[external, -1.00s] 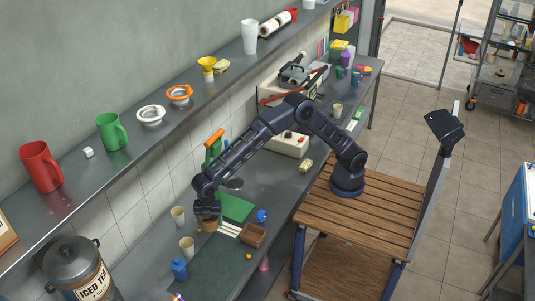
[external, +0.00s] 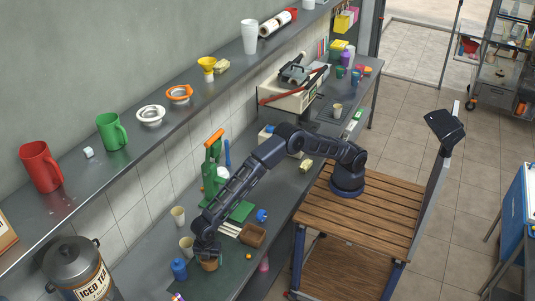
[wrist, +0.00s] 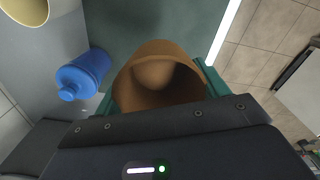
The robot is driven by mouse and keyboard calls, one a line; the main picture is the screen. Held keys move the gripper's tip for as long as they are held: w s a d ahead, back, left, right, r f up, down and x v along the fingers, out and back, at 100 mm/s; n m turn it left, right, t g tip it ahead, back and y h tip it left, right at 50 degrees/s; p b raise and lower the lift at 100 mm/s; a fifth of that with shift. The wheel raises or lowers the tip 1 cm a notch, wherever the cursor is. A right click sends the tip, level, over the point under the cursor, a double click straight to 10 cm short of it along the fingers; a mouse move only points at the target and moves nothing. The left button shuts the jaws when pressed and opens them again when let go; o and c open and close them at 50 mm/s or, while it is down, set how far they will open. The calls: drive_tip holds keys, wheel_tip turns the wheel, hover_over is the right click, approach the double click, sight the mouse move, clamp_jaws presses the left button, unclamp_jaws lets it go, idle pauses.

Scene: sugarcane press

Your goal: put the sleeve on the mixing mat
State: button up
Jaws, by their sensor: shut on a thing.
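The brown sleeve (external: 209,266) is in my gripper (external: 208,258), over the far part of the dark green mixing mat (external: 228,282). In the wrist view the sleeve (wrist: 150,52) sits tilted between my gripper's teal fingers (wrist: 160,90), its wide open end toward the camera. The mat (wrist: 130,22) shows behind it. I cannot tell whether the sleeve touches the mat.
A blue bottle (external: 179,269) stands close left of the sleeve. Pale cups (external: 187,246) stand behind it. The green press (external: 213,160) stands farther back.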

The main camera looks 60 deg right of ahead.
sight(213, 278)
wheel_tip(213, 278, down, 11)
idle(0.6)
drive_tip(key=shift+f, duration=0.15)
drive_tip(key=o, duration=0.9)
drive_tip(key=shift+o, duration=0.2)
wheel_tip(213, 278, up, 12)
drive_tip(key=shift+r, duration=0.2)
